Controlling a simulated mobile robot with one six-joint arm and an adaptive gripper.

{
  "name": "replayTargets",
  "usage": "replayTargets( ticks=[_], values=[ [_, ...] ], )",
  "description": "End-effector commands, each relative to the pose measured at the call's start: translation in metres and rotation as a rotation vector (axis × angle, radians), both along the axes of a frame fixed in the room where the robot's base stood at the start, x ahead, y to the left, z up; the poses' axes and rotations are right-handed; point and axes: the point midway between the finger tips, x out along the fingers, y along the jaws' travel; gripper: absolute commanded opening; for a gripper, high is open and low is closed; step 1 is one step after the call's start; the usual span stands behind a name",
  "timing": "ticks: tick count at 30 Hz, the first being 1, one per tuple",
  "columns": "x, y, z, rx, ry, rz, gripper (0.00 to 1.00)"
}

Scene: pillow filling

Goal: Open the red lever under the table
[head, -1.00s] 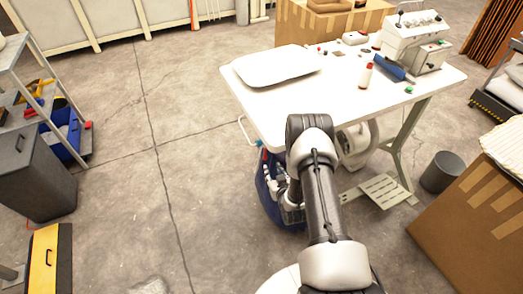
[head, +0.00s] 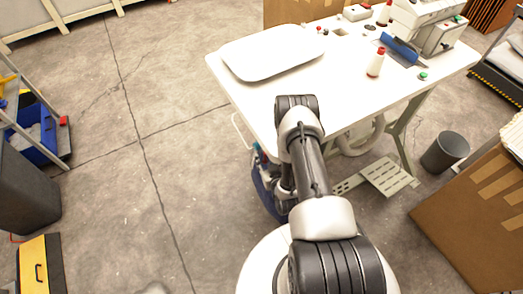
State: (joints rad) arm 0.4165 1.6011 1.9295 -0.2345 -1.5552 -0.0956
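The white table (head: 232,88) stands ahead of me, with a white pillow (head: 270,50) lying flat on its left end. My arm reaches forward to the table's near left corner and bends down beside its front edge. The red lever under the table cannot be made out; the arm and tabletop cover that area.
A sewing machine (head: 425,22) and a red-capped thread cone (head: 376,62) stand on the table. A foot pedal (head: 388,175), a dark bin (head: 444,148) and a cardboard box (head: 470,225) are at right. A blue crate (head: 40,142) is at left. The floor left of the table is clear.

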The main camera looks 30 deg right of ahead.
Motion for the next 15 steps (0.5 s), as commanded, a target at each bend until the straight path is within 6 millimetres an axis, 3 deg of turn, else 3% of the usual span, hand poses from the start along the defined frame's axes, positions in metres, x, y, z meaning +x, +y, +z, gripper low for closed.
replayTargets(
  ticks=[12,15],
  values=[
    [-0.0035,0.0011,-0.0020,0.000,0.000,0.000,0.33],
    [-0.0034,0.0011,-0.0020,0.000,0.000,0.000,0.27]
  ],
)
